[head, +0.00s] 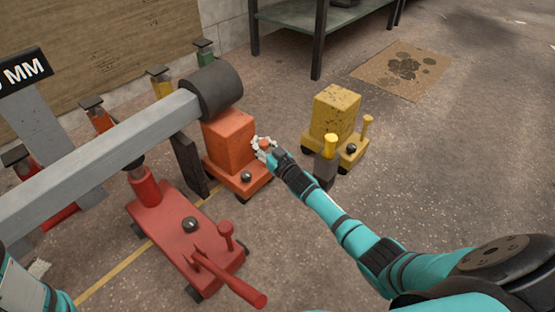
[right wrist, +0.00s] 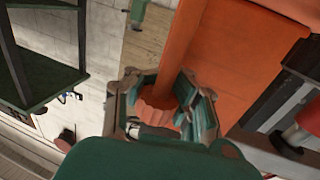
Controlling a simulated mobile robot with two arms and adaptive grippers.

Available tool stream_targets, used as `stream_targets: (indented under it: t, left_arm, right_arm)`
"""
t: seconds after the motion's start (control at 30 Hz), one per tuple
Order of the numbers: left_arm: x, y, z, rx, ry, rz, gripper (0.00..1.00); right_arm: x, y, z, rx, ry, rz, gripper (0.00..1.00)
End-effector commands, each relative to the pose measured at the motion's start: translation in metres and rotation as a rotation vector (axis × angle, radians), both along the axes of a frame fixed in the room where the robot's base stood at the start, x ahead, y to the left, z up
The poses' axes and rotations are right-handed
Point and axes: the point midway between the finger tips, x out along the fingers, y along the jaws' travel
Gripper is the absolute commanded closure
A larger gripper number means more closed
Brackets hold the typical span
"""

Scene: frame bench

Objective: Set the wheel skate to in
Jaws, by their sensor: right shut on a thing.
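An orange wheeled block (head: 230,142), likely the wheel skate, stands by the dark round end of a grey beam. It has a tall body, a low base with a small black knob (head: 246,177), and an orange handle knob. My right gripper (head: 265,147) is at the right side of this block, shut on the orange handle knob (right wrist: 158,116), as the right wrist view shows with fingers on both sides. The orange body (right wrist: 245,45) rises just beyond it. Part of my left arm shows at the lower left corner; its gripper is out of view.
A red jack (head: 180,230) with a long handle stands at front left under the grey beam (head: 90,150). A green shelf (head: 315,20) is behind. The floor at right is clear.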

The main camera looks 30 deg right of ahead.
Motion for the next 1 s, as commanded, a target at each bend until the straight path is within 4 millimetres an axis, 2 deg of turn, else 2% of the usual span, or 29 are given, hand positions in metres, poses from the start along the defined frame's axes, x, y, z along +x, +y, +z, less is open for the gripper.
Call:
stream_targets:
  t: [0.03, 0.23, 0.67, 0.7, 1.0]
  left_arm:
    - [0.0, 0.0, -0.008, 0.0, 0.0, 0.0, 0.41]
    - [-0.001, 0.0, -0.016, 0.0, -0.001, -0.001, 0.41]
    - [-0.001, 0.0, -0.016, 0.0, -0.002, -0.002, 0.41]
    - [-0.001, 0.0, -0.016, 0.0, -0.002, -0.002, 0.41]
    - [-0.001, 0.0, -0.016, 0.0, -0.002, -0.002, 0.41]
  right_arm:
    - [0.009, 0.013, -0.002, 0.003, -0.009, 0.015, 1.0]
    - [0.028, 0.021, 0.0, 0.002, -0.008, 0.016, 1.0]
    - [0.031, 0.024, 0.002, 0.002, -0.008, 0.018, 1.0]
    - [0.031, 0.024, 0.002, 0.002, -0.008, 0.018, 0.92]
    - [0.032, 0.022, 0.001, 0.003, -0.006, 0.014, 0.53]
